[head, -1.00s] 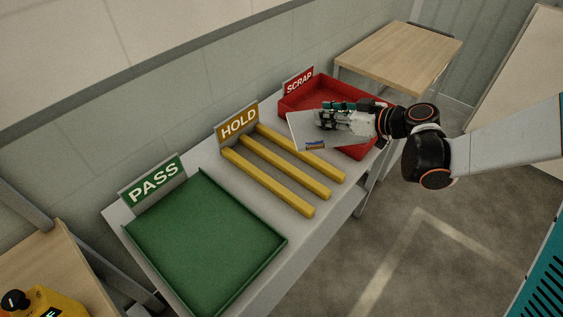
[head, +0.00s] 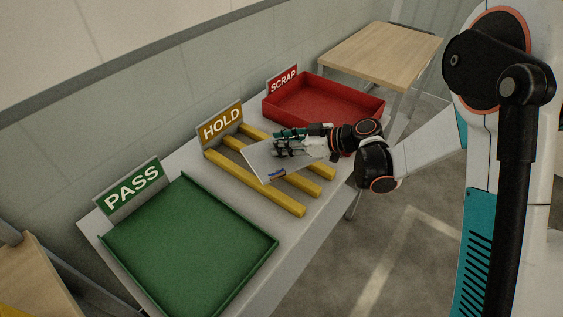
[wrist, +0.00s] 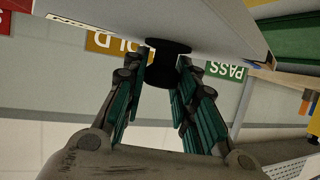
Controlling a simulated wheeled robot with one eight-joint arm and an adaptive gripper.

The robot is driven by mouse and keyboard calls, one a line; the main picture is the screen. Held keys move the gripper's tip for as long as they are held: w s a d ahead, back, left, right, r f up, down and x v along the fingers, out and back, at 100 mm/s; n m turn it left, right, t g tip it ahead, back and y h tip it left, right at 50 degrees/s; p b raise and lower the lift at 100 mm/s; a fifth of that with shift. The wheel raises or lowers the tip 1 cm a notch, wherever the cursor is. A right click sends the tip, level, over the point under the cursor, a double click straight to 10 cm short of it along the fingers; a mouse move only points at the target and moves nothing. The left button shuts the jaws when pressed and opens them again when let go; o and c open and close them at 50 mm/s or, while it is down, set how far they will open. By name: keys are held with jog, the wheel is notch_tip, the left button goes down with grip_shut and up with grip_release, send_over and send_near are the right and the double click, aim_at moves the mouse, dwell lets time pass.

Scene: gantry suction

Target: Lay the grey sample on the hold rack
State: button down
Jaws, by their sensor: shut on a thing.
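The grey sample (head: 262,165) is a flat light-grey plate with a small coloured label on its near edge. In the wrist view, my gripper's green-padded fingers (wrist: 160,88) are shut on a black knob (wrist: 167,66) on the sample (wrist: 215,22). Its face fills the top of that view.
The green PASS tray (head: 190,240) stands to the left of the rack and is empty. The red SCRAP tray (head: 322,100) stands to the right, also empty. A wooden table (head: 380,52) is behind it. A wall runs along the back of the bench.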

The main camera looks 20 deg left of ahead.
aim_at(282, 157)
notch_tip(282, 157, down, 6)
jog(key=shift+r+b, duration=0.1)
jog(key=shift+b, duration=0.9)
jog(key=c, duration=1.3)
grip_release()
jog(key=p+v, duration=0.3)
jog(key=v, duration=0.9)
jog(key=shift+p, duration=0.35)
jog(key=shift+r, duration=0.1)
